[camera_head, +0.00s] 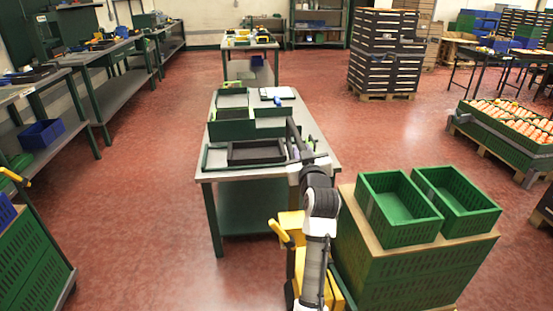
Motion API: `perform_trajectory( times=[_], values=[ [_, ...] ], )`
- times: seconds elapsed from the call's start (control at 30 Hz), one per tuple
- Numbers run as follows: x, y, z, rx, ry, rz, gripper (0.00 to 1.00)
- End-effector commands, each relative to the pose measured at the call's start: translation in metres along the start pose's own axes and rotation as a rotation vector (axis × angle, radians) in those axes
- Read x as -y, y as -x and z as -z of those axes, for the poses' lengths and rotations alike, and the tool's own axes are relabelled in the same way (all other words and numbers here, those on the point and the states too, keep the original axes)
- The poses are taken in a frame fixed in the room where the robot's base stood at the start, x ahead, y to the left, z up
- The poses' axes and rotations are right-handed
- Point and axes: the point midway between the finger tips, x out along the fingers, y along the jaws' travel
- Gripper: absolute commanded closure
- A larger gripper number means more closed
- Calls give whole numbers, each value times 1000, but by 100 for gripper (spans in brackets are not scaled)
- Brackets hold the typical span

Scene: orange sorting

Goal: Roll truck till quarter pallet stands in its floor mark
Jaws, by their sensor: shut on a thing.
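A yellow truck (291,224) stands low beside my arm, in front of the near table, with part of its body behind my arm. My gripper (297,160) is at the far end of my arm, above the table's near right edge as seen here. It is shut on what appears to be the truck's dark handle (292,132); the fingertips are hard to make out. A green crate stack (405,264) with a wooden top stands right of my arm. Its base is out of view, so the quarter pallet does not show. No floor mark can be made out.
Two empty green crates (398,205) sit on the stack. The near work table (326,161) holds trays just ahead. Long benches (115,86) line the left, and a green cart (33,251) stands front left.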

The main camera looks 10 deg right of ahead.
Motion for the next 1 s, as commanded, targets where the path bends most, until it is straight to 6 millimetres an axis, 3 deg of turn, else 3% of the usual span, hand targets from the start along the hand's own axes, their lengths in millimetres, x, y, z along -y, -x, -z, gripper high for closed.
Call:
perform_trajectory(
  times=[0.57, 0.6, 0.73, 1.0],
  values=[
    [-12, -2, -3, 1, 2, 11, 100],
    [-12, -2, -3, 1, 2, 11, 76],
    [-12, -2, -3, 1, 2, 11, 59],
    [-10, -2, -3, 1, 2, 13, 59]
  ],
)
